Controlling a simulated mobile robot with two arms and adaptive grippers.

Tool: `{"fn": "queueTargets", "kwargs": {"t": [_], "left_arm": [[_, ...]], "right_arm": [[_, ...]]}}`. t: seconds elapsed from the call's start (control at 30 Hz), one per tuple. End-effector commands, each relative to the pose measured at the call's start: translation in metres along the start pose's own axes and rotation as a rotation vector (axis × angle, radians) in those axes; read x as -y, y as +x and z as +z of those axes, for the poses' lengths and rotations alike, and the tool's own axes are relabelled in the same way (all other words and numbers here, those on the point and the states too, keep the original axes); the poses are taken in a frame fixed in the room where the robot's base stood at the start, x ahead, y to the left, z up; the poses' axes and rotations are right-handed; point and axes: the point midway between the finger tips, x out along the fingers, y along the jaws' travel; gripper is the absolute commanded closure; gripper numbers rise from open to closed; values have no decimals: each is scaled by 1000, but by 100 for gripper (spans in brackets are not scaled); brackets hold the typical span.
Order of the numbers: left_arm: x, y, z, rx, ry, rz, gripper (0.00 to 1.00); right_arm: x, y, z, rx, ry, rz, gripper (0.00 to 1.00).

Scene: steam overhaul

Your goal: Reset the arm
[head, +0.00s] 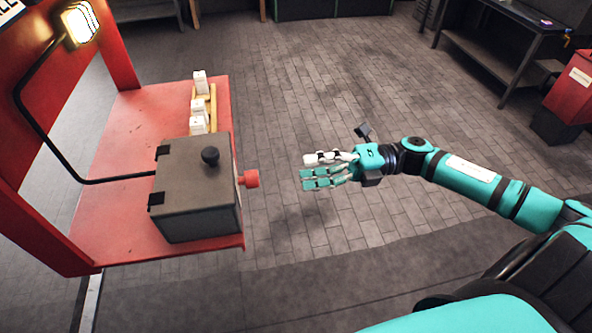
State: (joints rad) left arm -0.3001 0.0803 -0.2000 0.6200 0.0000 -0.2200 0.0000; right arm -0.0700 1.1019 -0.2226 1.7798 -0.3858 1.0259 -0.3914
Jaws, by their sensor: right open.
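My right arm reaches in from the right in the head view, teal with black joints. Its gripper (318,171) is open and empty, its fingers pointing left over the floor. The gripper is apart from the grey box (195,195) and a short gap to the right of the red knob (250,178) on the box's right side. My left gripper is not in view.
The grey box has a black ball knob (210,156) on top and stands on a red bench (115,130). White blocks (199,123) sit in a wooden rack behind it. A lamp (79,23) hangs upper left. A red bin (573,90) stands right. The middle floor is clear.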

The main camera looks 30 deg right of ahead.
Motion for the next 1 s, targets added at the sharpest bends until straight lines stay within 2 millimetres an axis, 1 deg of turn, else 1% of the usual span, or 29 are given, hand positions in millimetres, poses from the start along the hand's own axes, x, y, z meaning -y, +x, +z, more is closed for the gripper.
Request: {"fn": "queueTargets", "kwargs": {"t": [0.1, 0.53, 0.6, 0.67, 0.77, 0.8, 0.87, 0.9, 0.97, 1.0], "left_arm": [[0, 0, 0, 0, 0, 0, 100], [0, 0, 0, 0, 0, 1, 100], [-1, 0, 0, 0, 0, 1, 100], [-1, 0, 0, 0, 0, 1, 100], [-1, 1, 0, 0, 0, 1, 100], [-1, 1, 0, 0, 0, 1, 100], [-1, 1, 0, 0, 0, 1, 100], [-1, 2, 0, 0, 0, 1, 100], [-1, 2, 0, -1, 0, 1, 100], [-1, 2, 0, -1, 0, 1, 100]], "right_arm": [[0, -3, 0, 0, 1, 0, 45], [0, -2, 0, 1, 1, 0, 45], [4, -3, 3, 18, 12, 1, 45], [14, -6, 11, 65, 41, 4, 45], [48, -19, 36, 226, 146, 10, 45], [70, -27, 46, 314, 207, 12, 45], [108, -43, 61, 459, 315, 11, 45], [136, -55, 66, 555, 392, 10, 45], [180, -73, 69, 693, 507, 2, 45], [208, -84, 66, 778, 582, -3, 45]]}}
